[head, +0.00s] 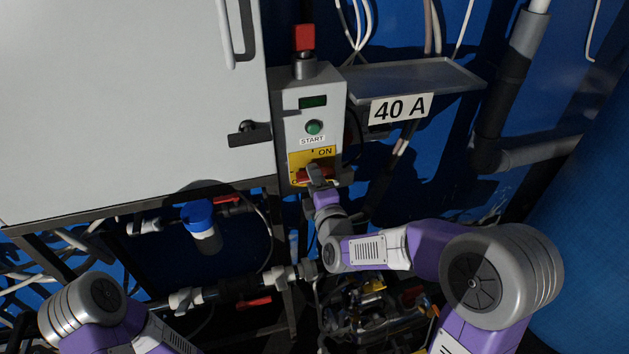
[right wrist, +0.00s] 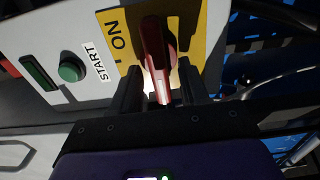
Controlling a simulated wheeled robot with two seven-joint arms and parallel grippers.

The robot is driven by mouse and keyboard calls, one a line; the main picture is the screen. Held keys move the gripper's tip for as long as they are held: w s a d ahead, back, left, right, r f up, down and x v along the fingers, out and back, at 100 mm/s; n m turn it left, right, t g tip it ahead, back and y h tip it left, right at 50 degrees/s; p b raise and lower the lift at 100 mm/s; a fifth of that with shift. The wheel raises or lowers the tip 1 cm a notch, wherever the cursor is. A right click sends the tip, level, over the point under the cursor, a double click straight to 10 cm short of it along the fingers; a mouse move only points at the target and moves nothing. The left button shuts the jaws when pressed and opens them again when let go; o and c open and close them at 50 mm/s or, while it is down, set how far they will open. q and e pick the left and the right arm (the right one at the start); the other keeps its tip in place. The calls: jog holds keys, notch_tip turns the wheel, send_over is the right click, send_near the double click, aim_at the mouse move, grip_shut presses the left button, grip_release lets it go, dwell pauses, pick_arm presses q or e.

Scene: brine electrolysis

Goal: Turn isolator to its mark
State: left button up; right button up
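The isolator is a red handle (right wrist: 155,60) on a yellow plate (right wrist: 112,28) marked ON, with a short black tick beside the word. In the head view the yellow plate (head: 300,159) is at the bottom of a grey control box, and the red handle is largely hidden by my gripper. The handle lies crosswise to the box, not pointing at the tick. My right gripper (right wrist: 161,90) has one dark finger on each side of the handle, with narrow gaps showing. It also shows at the plate in the head view (head: 315,172). My left gripper is out of view.
Above the plate, the control box (head: 295,107) has a green START button (head: 314,127), a small display (head: 313,102) and a red-topped lamp (head: 304,38). A metal shelf (head: 420,75) with a 40 A sign is at right. A white cabinet (head: 120,100) stands at left, pipes below.

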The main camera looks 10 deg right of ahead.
jog(key=s, duration=0.7)
jog(key=shift+s, duration=0.3)
jog(key=shift+d, duration=0.1)
